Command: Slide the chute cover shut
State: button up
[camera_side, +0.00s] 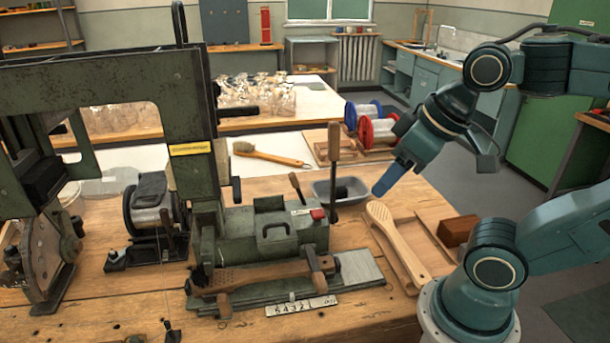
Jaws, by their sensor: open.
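The green tufting machine (190,100) stands on the wooden bench at the left. The gap between the fingers is hard to see from this side.
A wooden brush blank (397,243) lies in a shallow wooden tray at the right, near a brown block (457,230). A grey bin (341,191) and an upright dark lever (334,170) stand between my gripper and the machine. Red and blue spools (377,132) sit behind.

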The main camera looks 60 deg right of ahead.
jog(key=c, duration=0.5)
jog(key=w+f+n+g, duration=0.2)
jog(key=w+f+n, duration=0.2)
jog(key=w, duration=0.7)
jog(key=w+a+f+n+g, duration=0.1)
jog(key=w+f+n+g, duration=0.2)
jog(key=w, duration=0.9)
notch_tip(320, 180, down, 2)
jog(key=shift+w+a+n+g, duration=0.15)
jog(key=shift+n+g, duration=0.15)
jog(key=shift+n, duration=0.7)
